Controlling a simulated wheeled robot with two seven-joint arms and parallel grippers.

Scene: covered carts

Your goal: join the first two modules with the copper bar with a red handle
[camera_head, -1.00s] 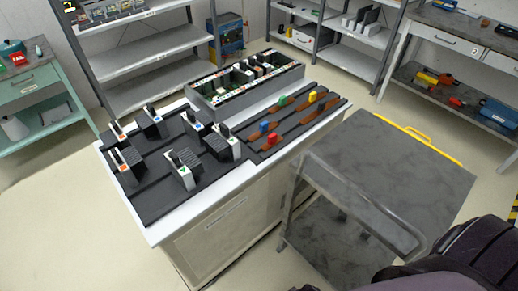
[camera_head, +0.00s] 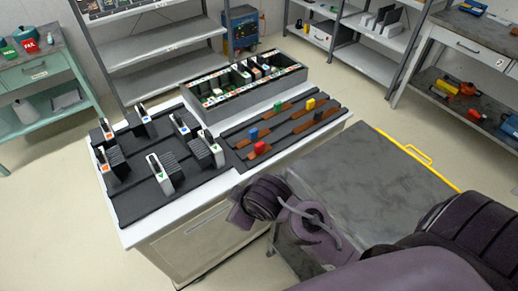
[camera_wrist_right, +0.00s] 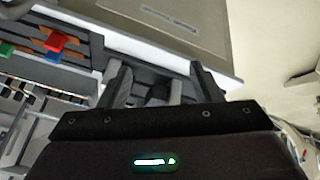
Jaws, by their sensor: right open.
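The copper bar with a red handle (camera_head: 262,147) lies at the near left of the dark bar rack, beside a bar with a blue handle (camera_head: 253,134). The red handle also shows at the left of the right wrist view (camera_wrist_right: 57,42). Several dark modules stand upright on the black board, among them one with a green mark (camera_head: 160,173) and one with an orange mark (camera_head: 106,133). I cannot tell which are the first two. My right gripper (camera_wrist_right: 162,88) is open and empty, apart from the bars, near the cabinet's front side. My left gripper is out of view.
Bars with green (camera_head: 278,107) and yellow (camera_head: 310,104) handles lie farther back on the rack. A divided bin (camera_head: 243,97) stands behind it. A grey cart (camera_head: 375,185) with a rail stands at the right, close to my right arm. Shelves line the wall.

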